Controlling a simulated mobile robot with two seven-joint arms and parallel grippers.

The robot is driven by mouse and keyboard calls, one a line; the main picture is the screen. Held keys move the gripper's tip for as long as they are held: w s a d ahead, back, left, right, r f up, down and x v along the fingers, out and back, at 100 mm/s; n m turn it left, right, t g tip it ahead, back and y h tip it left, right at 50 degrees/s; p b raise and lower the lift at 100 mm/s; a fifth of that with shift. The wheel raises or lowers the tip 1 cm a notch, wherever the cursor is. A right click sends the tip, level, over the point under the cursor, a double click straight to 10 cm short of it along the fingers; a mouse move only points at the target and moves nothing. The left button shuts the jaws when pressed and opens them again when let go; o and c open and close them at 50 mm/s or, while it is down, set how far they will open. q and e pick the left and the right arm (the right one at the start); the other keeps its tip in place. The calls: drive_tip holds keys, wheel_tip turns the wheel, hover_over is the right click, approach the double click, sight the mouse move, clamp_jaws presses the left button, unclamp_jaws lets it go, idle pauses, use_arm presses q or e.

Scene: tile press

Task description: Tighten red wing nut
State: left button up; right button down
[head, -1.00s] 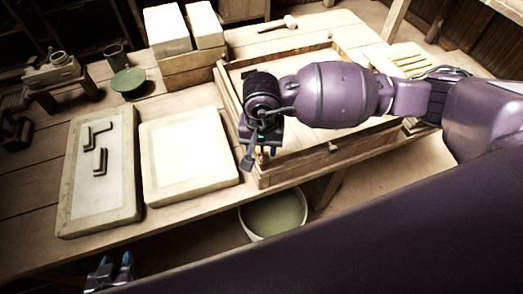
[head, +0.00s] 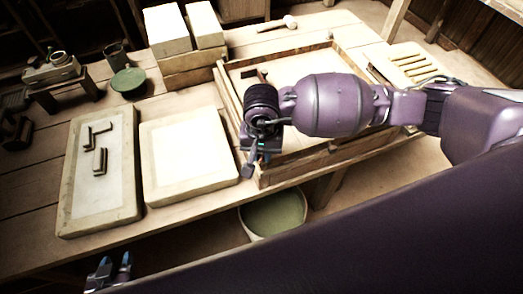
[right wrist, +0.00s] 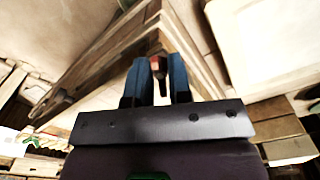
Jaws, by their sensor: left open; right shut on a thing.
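The red wing nut (right wrist: 156,46) shows in the right wrist view at the near corner of the wooden frame (head: 330,157), with a dark tip below it. My right gripper (right wrist: 159,66) has its two blue fingers on either side of it and is shut on it. In the head view my right gripper (head: 262,158) is at the frame's near left corner and hides the nut. My left gripper (head: 115,262) is open and empty at the lower left, in front of the table's edge.
Two pale slabs (head: 192,190) (head: 72,210) lie left of the frame, the farther one with dark bent pieces on it. White blocks (head: 167,32) stand behind. A green-filled bucket (head: 273,217) is below the table's front edge. A slatted rack (head: 412,66) lies at right.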

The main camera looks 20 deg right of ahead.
drive_tip(key=shift+m, duration=0.3)
drive_tip(key=m+b, duration=0.1)
drive_tip(key=m, duration=1.1)
idle(0.6)
drive_tip(key=c, duration=1)
unclamp_jaws()
drive_tip(key=shift+c, duration=0.2)
drive_tip(key=shift+r, duration=0.1)
